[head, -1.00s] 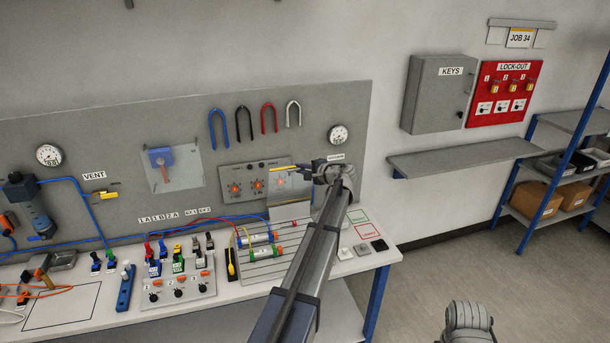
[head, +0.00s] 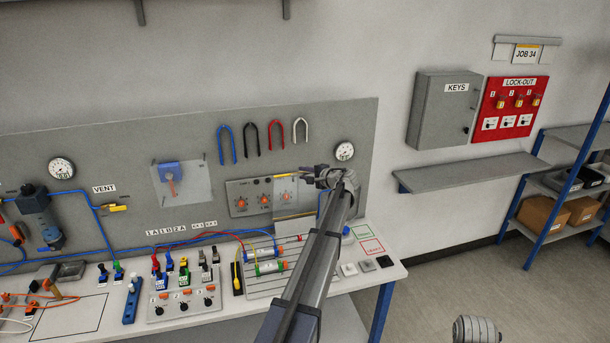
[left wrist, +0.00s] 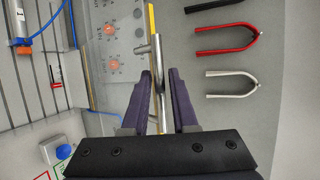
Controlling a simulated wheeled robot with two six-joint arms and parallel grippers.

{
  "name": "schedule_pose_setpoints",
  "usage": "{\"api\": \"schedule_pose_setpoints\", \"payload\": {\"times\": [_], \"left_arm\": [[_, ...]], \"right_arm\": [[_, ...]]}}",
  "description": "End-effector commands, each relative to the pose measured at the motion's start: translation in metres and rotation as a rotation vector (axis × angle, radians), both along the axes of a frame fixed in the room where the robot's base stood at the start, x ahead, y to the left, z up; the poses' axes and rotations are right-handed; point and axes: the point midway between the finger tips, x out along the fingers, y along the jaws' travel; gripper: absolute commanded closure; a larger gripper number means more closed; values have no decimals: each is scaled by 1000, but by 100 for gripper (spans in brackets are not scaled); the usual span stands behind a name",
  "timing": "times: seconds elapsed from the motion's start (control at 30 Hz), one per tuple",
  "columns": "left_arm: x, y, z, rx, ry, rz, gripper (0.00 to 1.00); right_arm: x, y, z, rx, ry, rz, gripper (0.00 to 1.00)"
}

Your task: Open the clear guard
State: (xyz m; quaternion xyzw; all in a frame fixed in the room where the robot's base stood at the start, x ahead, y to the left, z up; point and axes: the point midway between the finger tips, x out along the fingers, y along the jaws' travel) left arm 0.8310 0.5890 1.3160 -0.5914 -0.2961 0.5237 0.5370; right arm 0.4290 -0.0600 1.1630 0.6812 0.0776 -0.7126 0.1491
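The clear guard (head: 293,208) is a see-through sheet in front of the grey panel with orange knobs (head: 264,200), at its right part. In the left wrist view it has a yellow edge strip (left wrist: 152,18) and a metal bar handle (left wrist: 158,50). The arm hides part of the guard's right side. I cannot tell the guard's exact tilt.
Below is a bench with a valve block (head: 182,303), coloured connectors and cylinders (head: 268,267). Several U-shaped hooks (head: 277,133) hang above the guard, and a gauge (head: 344,151) is beside my gripper. A grey shelf (head: 470,175) is to the right.

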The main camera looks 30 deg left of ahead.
Motion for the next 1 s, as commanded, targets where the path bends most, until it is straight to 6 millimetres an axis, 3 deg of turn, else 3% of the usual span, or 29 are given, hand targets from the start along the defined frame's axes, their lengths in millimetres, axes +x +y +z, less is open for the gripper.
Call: {"api": "schedule_pose_setpoints", "payload": {"times": [0.37, 0.8, 1.0], "left_arm": [[-2, -7, 3, 0, 0, -1, 73], [-20, -64, 23, 1, -1, -2, 73], [-22, -72, 24, 0, 0, 0, 73]], "right_arm": [[0, 0, 3, 0, 0, 0, 50], [0, 0, 23, 0, 1, 0, 50], [0, 0, 24, 0, 1, -2, 50]]}}
